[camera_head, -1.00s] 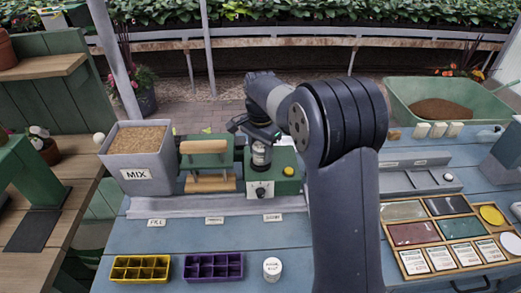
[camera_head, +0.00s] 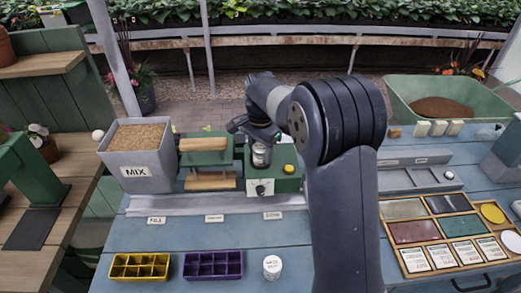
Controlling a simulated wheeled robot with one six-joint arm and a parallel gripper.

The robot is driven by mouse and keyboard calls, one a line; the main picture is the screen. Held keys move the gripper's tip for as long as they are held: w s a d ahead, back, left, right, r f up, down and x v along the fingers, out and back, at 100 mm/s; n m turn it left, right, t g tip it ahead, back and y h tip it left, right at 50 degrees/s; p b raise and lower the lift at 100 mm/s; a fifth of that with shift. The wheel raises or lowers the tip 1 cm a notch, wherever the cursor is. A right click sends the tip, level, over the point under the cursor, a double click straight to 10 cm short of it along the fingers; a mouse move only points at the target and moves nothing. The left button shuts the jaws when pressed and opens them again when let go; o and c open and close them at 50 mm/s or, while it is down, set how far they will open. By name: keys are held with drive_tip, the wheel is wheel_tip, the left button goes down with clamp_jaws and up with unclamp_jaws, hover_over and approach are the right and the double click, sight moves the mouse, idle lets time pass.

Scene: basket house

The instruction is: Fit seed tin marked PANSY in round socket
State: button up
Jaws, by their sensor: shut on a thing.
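My gripper (camera_head: 261,143) is shut on a small silvery-white tin (camera_head: 261,156), held upright at the top of the green machine (camera_head: 276,181). The machine has a black dial on its front and a yellow button on top. The tin's lettering is too small to read, so I cannot tell whether it says PANSY. The round socket is not visible; the tin and my arm cover that spot. I cannot tell whether the tin's base touches the machine. Another white tin (camera_head: 272,267) stands on the blue bench, its label not clearly legible.
A grey MIX bin (camera_head: 148,163) and a green press with wooden bars (camera_head: 208,162) stand left of the machine. Yellow (camera_head: 140,267) and purple (camera_head: 213,265) cell trays lie in front. A wooden sorting tray (camera_head: 452,208) is at right. The bench front between is clear.

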drive_tip(key=shift+f, duration=0.1)
drive_tip(key=o, duration=1.5)
drive_tip(key=shift+o, duration=0.2)
drive_tip(key=shift+r+p, duration=3.45)
drive_tip(key=shift+r, duration=0.6)
drive_tip(key=shift+f, duration=0.15)
wheel_tip(320, 180, down, 7)
drive_tip(key=b, duration=0.6)
